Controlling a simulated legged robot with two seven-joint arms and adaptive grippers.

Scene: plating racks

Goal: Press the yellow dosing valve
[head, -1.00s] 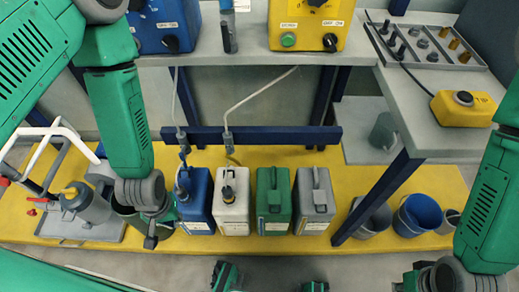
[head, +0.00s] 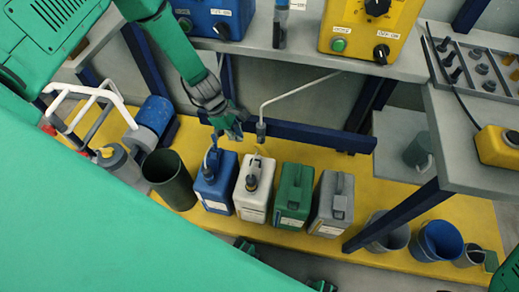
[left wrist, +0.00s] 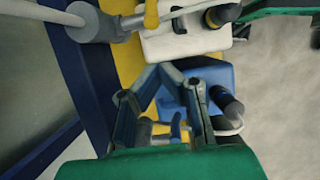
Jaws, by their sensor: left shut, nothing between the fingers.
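The yellow dosing valve (head: 257,151) hangs at the lower end of a white pipe (head: 290,92), above the white canister (head: 255,190). In the left wrist view, the yellow valve part (left wrist: 151,14) is at the top, beside the pipe's grey joint. My left gripper (head: 234,134) is shut and empty, left of the yellow valve and above the blue canister (head: 215,185). In the left wrist view, its fingers (left wrist: 172,72) lie in front of the blue canister, and a blue valve part (left wrist: 178,126) shows between its links. Only a small piece of what seems my right gripper shows at the right edge.
Green (head: 294,200) and grey (head: 332,205) canisters stand right of the white one. A dark bin (head: 168,180) stands left. A blue crossbar (head: 310,134) runs behind the pipes. Yellow (head: 370,35) and blue (head: 215,18) control boxes sit on the shelf above.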

